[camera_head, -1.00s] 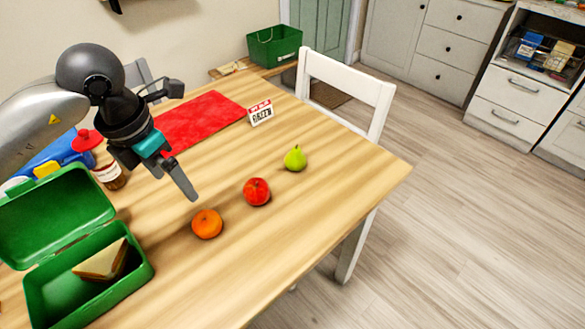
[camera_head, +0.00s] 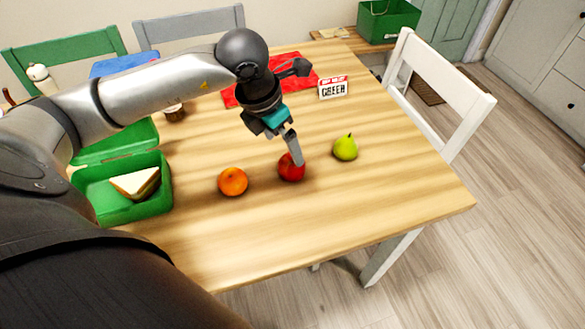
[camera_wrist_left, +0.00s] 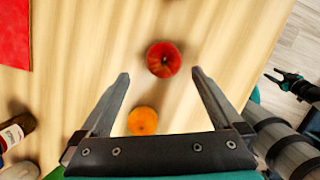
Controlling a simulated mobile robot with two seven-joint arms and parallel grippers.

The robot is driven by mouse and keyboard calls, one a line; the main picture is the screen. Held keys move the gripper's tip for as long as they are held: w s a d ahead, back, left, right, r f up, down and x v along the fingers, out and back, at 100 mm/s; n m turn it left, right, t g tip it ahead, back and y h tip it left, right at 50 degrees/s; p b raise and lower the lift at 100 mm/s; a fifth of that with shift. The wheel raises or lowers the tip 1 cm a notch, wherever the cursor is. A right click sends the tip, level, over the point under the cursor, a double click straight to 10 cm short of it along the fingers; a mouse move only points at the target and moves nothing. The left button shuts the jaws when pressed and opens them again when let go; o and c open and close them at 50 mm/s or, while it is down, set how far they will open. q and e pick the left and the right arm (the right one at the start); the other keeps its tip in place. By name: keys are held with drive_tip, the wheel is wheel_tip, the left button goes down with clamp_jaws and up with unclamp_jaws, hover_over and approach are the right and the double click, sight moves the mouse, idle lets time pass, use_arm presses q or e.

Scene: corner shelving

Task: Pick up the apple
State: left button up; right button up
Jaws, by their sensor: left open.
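The red apple (camera_head: 291,168) sits on the wooden table between the orange and the pear. In the left wrist view the apple (camera_wrist_left: 163,60) lies ahead of the fingers, centred between their tips. My left gripper (camera_head: 302,116) is open and empty. In the head view one finger overlaps the apple and hides part of it; I cannot tell whether they touch. In the left wrist view the open left gripper (camera_wrist_left: 160,73) shows both fingers apart. My right gripper (camera_wrist_left: 288,82) shows small at the right edge of that view; its jaws are unclear.
The orange (camera_head: 233,182) is left of the apple, the green pear (camera_head: 345,147) right. A green lunchbox (camera_head: 122,205) with a sandwich (camera_head: 136,184) stands at left. A red mat (camera_head: 303,72) and small sign (camera_head: 333,88) lie behind. The front of the table is clear.

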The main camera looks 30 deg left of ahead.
sight(290, 160)
use_arm(q)
drive_tip(key=shift+x, duration=1.3)
drive_tip(key=x, duration=0.1)
drive_tip(key=b+x, duration=0.1)
drive_tip(key=shift+s+d+f, duration=0.1)
drive_tip(key=shift+d+f, duration=0.15)
drive_tip(key=shift+f, duration=0.2)
drive_tip(key=shift+w+f+b, duration=0.25)
drive_tip(key=shift+f+b, duration=0.15)
drive_tip(key=shift+f, duration=0.3)
use_arm(e)
drive_tip(key=shift+w+a+r, duration=0.1)
drive_tip(key=shift+w+a, duration=0.5)
drive_tip(key=shift+w, duration=0.35)
drive_tip(key=shift+w+a+r, duration=0.1)
drive_tip(key=shift+w+a, duration=0.45)
drive_tip(key=shift+w, duration=0.4)
use_arm(q)
drive_tip(key=c, duration=1.3)
drive_tip(key=shift+r, duration=0.15)
drive_tip(key=shift+c, duration=0.2)
